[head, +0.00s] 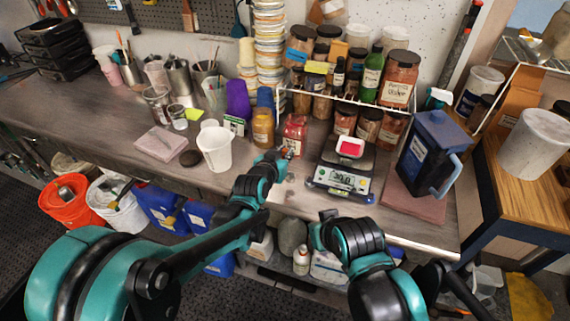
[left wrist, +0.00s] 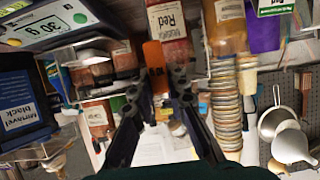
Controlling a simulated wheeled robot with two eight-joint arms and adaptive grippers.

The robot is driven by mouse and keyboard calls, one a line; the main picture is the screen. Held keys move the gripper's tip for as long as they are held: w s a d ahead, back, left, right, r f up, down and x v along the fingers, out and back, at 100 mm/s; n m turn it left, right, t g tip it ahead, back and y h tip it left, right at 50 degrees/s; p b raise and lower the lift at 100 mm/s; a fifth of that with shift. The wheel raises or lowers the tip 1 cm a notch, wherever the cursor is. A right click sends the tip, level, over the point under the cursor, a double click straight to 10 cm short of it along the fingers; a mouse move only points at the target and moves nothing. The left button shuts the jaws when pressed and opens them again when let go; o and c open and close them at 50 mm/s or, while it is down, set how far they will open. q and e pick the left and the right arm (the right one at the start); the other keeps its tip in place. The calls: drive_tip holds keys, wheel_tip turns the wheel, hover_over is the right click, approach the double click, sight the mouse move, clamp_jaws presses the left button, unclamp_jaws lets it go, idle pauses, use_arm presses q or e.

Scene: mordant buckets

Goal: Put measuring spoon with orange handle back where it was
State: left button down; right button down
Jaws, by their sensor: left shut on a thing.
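My left gripper (head: 281,157) is over the bench, in front of the red jar and left of the scale. In the left wrist view its two fingers (left wrist: 163,80) are closed around the orange handle (left wrist: 154,55) of the measuring spoon. The spoon's bowl is not clearly visible there, and in the head view the spoon is mostly hidden by the gripper. The red jar (head: 294,130) stands just beyond the fingers and its label shows in the left wrist view (left wrist: 167,20).
A scale (head: 342,181) bears a white dish of red powder (head: 350,147). A dark blue pitcher (head: 431,150) stands to its right. A wire shelf with several jars is behind. A white cup (head: 214,148) stands left of my left gripper. The bench front between cup and scale is mostly clear.

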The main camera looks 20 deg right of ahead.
use_arm(q)
wheel_tip(320, 180, down, 4)
drive_tip(key=shift+f+b, duration=0.1)
drive_tip(key=shift+b, duration=0.7)
drive_tip(key=c, duration=1.5)
unclamp_jaws()
